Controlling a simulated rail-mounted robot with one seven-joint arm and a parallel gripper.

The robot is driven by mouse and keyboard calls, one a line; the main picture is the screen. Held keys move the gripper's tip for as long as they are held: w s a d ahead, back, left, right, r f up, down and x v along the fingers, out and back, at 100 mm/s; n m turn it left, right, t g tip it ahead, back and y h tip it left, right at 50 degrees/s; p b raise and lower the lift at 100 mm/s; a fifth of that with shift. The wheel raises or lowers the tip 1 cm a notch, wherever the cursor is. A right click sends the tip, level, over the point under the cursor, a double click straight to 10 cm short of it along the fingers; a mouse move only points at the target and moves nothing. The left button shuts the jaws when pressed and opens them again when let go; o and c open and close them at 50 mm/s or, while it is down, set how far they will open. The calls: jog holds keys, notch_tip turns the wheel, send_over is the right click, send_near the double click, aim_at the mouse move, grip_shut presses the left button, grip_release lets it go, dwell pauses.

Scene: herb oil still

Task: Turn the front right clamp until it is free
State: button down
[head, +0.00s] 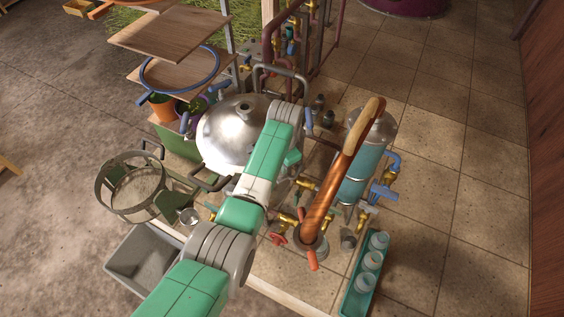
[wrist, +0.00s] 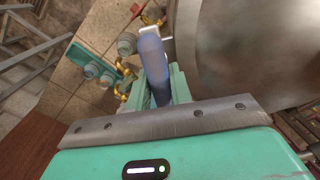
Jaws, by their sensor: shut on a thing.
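The front right clamp (wrist: 152,58) shows in the wrist view as a rounded blue-grey handle with a pale metal piece at its far end. My gripper (wrist: 158,88) is shut on this handle, with a green finger on each side of it. The steel still lid (head: 232,132) is a shiny dome in the head view. The curved metal beside the handle fills the right of the wrist view. In the head view my arm hides most of my gripper and the held clamp. Another blue-grey handle (head: 309,122) shows at the right of the lid.
A copper pipe with a wrapped end (head: 325,195) rises right of my arm, near the glass condenser (head: 364,165). A teal rack (head: 349,299) of jars stands at the front right. A grey bin (head: 140,262) and a round metal basket (head: 103,190) stand left. Tiled floor is clear far right.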

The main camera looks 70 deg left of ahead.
jog(key=shift+n, duration=0.4)
jog(key=c, duration=1.3)
grip_release()
jog(key=shift+r, duration=0.1)
jog(key=r, duration=0.7)
jog(key=shift+d+r, duration=0.25)
jog(key=shift+r, duration=0.1)
